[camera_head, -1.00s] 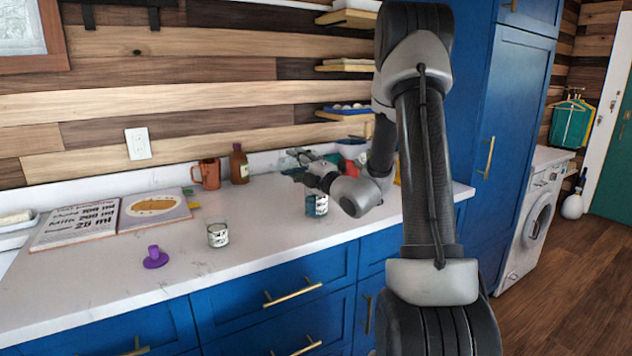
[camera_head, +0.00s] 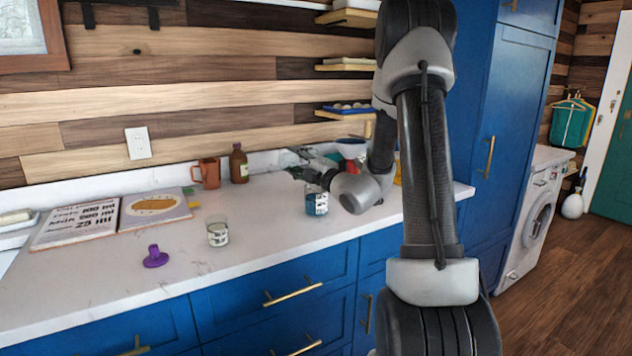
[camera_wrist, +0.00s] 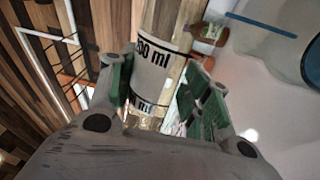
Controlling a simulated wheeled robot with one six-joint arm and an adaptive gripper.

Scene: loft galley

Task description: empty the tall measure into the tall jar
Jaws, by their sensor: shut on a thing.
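In the head view my gripper (camera_head: 298,165) is above the counter, and the measure is too small to make out clearly. A clear vessel with blue in it and a white label (camera_head: 316,204) stands upright on the counter, just below and right of the gripper. I cannot tell for sure whether it is the tall jar.
A small labelled glass (camera_head: 217,233) and a purple knobbed object (camera_head: 155,257) stand at the front left. An open book (camera_head: 75,222), an orange mug (camera_head: 207,173) and a brown bottle (camera_head: 238,163) are behind. The middle of the counter (camera_head: 265,220) is clear.

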